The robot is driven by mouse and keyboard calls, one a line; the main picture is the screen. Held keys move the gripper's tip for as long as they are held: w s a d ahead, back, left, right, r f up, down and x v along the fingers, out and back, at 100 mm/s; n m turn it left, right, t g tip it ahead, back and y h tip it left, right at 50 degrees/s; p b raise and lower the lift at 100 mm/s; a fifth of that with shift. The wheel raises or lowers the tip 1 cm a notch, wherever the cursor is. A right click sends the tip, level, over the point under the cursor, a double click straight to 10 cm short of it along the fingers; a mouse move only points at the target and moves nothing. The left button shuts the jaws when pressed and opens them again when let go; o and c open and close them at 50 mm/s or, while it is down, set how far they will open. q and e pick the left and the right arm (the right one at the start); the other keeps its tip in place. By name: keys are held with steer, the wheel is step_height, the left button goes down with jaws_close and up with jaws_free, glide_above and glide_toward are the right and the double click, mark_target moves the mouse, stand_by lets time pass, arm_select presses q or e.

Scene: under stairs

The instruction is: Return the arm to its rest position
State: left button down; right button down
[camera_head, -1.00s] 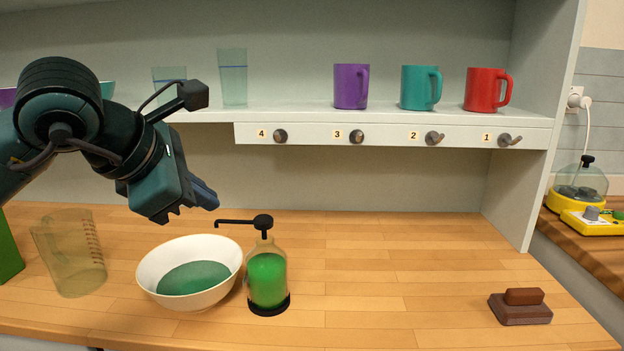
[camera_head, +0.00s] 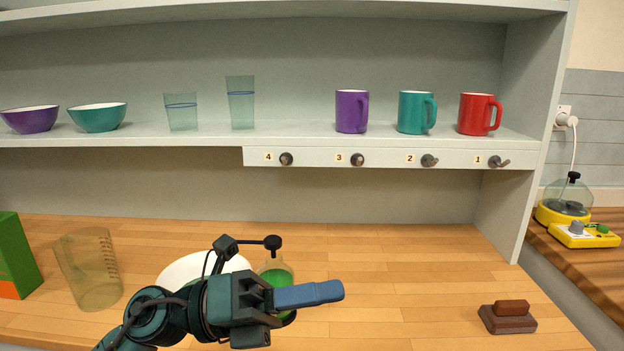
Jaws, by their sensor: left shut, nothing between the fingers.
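My left gripper (camera_head: 325,292) is low over the wooden counter, its blue fingers pointing right. It is shut and empty. My left arm comes in from the bottom left. In the picture it covers much of the white bowl (camera_head: 184,268) and the lower part of the green soap dispenser (camera_head: 273,275). I cannot tell whether the gripper touches either of them. My right gripper is not in view.
A clear measuring jug (camera_head: 88,270) and a green box (camera_head: 14,258) stand at the left. A brown block (camera_head: 508,318) lies at the right. Mugs, glasses and bowls stand on the shelf (camera_head: 290,133). The counter's middle right is clear.

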arm_select(q)
steer(key=w+a+f+n+t+y+p, duration=0.25)
steer(key=a+f+n+t+y, duration=0.4)
steer(key=n, duration=0.95)
steer(key=w+a+f+n+t+y+p, duration=0.3)
steer(key=f+n+t, duration=0.4)
steer(key=n+t, duration=0.65)
steer(key=s+a+f+n+g+y, duration=0.2)
steer(key=s+f+n+g+y, duration=0.1)
steer(key=s+f, duration=0.4)
steer(key=s+a+f+n+g+y+p, duration=0.1)
steer(key=s+a+f+n+g+y, duration=0.2)
steer(key=f, duration=0.9)
steer(key=s+n+g+y, duration=0.1)
steer(key=s+n+g, duration=0.2)
steer(key=s+n, duration=0.1)
steer(key=shift+a+f+n, duration=0.2)
steer(key=shift+a+n, duration=0.05)
steer(key=shift+n, duration=0.3)
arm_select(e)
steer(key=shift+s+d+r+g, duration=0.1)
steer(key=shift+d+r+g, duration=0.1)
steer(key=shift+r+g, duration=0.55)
arm_select(q)
steer(key=shift+y, duration=0.25)
